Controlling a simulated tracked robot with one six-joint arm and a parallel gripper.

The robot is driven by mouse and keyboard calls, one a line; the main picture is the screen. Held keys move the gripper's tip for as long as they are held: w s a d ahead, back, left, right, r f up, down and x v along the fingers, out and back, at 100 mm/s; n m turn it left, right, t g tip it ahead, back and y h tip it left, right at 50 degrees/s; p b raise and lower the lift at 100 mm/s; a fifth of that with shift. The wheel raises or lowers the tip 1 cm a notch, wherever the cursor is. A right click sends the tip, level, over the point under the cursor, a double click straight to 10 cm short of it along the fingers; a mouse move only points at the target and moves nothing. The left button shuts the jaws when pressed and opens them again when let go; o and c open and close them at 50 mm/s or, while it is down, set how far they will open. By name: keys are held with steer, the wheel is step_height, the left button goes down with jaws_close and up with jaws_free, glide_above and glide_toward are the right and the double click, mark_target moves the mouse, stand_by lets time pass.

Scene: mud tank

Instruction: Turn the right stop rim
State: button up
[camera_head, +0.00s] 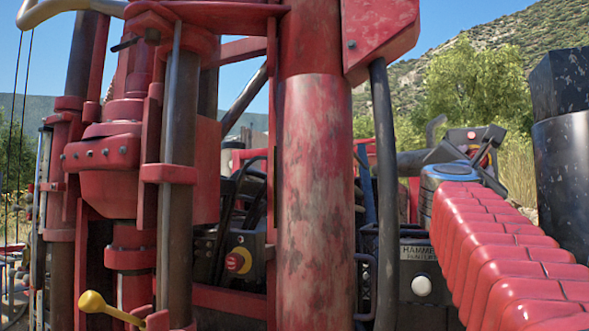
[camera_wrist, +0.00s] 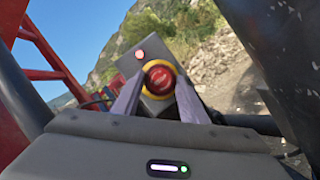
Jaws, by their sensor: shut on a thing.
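The right stop is a red button with a yellow rim (camera_wrist: 146,86), mounted on a grey box (camera_wrist: 128,65) in the wrist view. A small lit red lamp sits above it on the box. My gripper (camera_wrist: 160,80) has one finger on each side of the rim and is shut on it. The fingertips hide the rim's left and right edges. In the head view, the box (camera_head: 464,134) shows in part beyond the end of my arm.
Another red and yellow stop (camera_head: 238,260) sits lower on the machine. A thick red column (camera_head: 315,180) stands left of my arm, and a dark post (camera_head: 565,150) stands close on the right. A yellow-knobbed lever (camera_head: 95,302) is at lower left.

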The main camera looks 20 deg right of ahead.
steer(key=shift+m, duration=0.5)
steer(key=shift+w+r+m+g+y, duration=0.1)
steer(key=shift+m+g+y, duration=0.35)
steer(key=shift+m, duration=0.9)
steer(key=shift+s+m+g+y, duration=0.15)
steer(key=shift+m+g, duration=0.4)
steer(key=shift+m, duration=0.85)
steer(key=shift+w+r+m+g+y, duration=0.15)
steer(key=shift+m+g+y, duration=0.3)
steer(key=shift+m, duration=0.9)
steer(key=shift+f, duration=0.15)
steer(key=o, duration=1)
steer(key=shift+o, duration=0.2)
steer(key=shift+a, duration=0.1)
